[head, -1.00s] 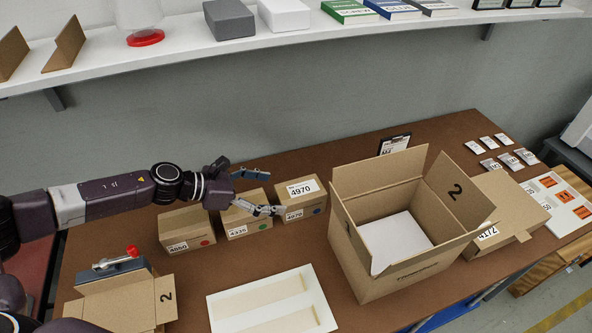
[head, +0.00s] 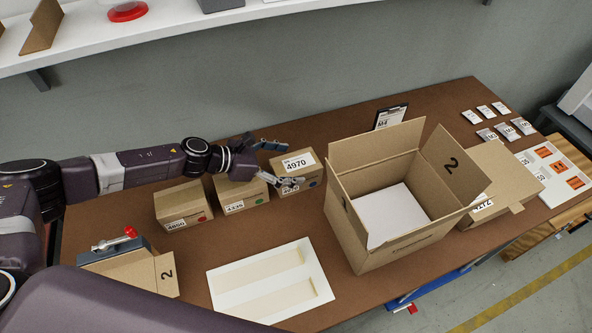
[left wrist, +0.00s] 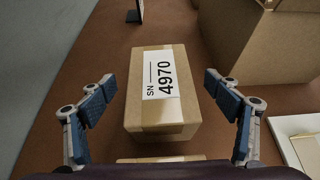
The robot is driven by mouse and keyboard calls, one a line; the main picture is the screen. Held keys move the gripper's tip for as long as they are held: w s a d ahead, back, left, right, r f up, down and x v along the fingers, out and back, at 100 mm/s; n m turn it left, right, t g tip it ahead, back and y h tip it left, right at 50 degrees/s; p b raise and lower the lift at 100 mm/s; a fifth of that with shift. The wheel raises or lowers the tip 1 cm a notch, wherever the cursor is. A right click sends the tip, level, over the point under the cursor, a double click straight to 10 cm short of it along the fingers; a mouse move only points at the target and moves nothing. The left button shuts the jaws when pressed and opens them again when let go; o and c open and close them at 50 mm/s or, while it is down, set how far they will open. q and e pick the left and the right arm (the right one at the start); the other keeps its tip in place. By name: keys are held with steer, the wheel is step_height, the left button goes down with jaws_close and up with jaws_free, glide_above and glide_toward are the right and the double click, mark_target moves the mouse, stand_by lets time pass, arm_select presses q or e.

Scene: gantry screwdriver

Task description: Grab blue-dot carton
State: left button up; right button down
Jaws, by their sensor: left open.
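The blue-dot carton (head: 301,170) is a small brown box labelled 4970, last on the right in a row of three on the table. It also shows in the left wrist view (left wrist: 147,116), where its label faces up. My left gripper (head: 283,164) is open and reaches the carton from the left. In the left wrist view its two fingers (left wrist: 167,108) stand apart on either side of the carton, with gaps, not touching it. The red-dot carton (head: 182,204) and the green-dot carton (head: 240,194) stand to the left. My right gripper is not seen.
A large open box (head: 350,239) marked 2 stands right of the carton. A white tray (head: 222,292) lies in front. A tape dispenser (head: 118,244) sits near a smaller box (head: 135,271) at front left. A black sign (head: 391,116) stands behind.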

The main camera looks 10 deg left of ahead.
arm_select(q)
steer(key=c, duration=0.7)
steer(key=shift+r, duration=0.15)
steer(key=c, duration=1.5)
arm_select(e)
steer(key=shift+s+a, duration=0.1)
